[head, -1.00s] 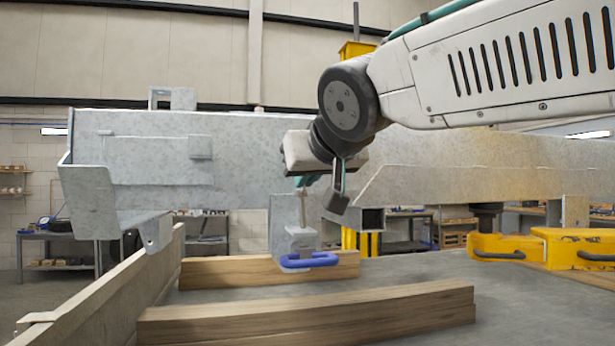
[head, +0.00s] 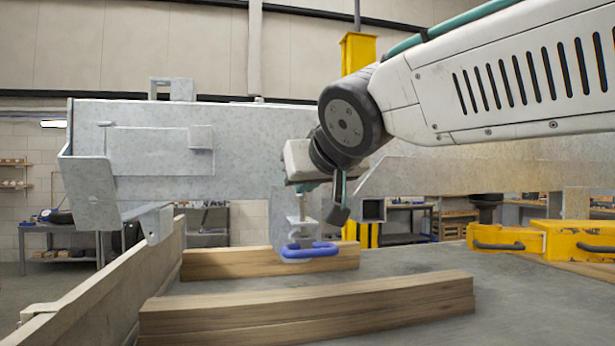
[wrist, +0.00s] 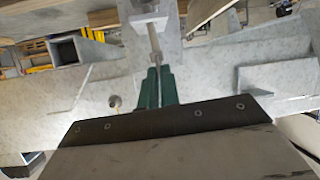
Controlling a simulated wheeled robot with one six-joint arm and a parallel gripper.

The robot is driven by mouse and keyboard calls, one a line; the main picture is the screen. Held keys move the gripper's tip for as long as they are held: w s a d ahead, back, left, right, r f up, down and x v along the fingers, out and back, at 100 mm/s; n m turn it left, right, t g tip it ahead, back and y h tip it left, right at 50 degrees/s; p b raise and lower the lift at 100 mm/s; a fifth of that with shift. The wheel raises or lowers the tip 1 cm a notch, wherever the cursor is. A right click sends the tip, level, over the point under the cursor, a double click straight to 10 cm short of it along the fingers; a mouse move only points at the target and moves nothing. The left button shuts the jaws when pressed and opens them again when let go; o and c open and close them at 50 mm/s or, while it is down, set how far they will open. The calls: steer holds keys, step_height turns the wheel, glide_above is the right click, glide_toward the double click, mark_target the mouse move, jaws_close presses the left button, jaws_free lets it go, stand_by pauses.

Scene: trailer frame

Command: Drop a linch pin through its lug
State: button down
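My gripper (head: 306,187), with green fingers, points down beside the galvanized frame. In the wrist view its fingers (wrist: 157,70) are close together around a thin metal rod, which looks like the linch pin (wrist: 153,42). In the head view the thin pin (head: 302,205) hangs below the fingers, above a pale grey block that seems to be the lug (head: 297,236). A blue loop (head: 310,250) sits low at this block. In the wrist view a pale block (wrist: 148,20) lies at the rod's far end. I cannot tell whether the pin has entered a hole.
The trailer frame (head: 150,150) spans the view close behind my gripper. An open square tube (head: 372,210) is just right of it. Two timbers (head: 310,312) lie on the grey table (head: 420,290). Yellow blocks with dark handles (head: 580,243) stand at right. The table's middle is clear.

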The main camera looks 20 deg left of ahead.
steer(key=shift+f, duration=1.45)
steer(key=c, duration=1.6)
jaws_free()
steer(key=shift+o, duration=0.2)
steer(key=v, duration=0.7)
steer(key=shift+s+d, duration=0.25)
steer(key=shift+s, duration=0.05)
steer(key=shift+r, duration=0.15)
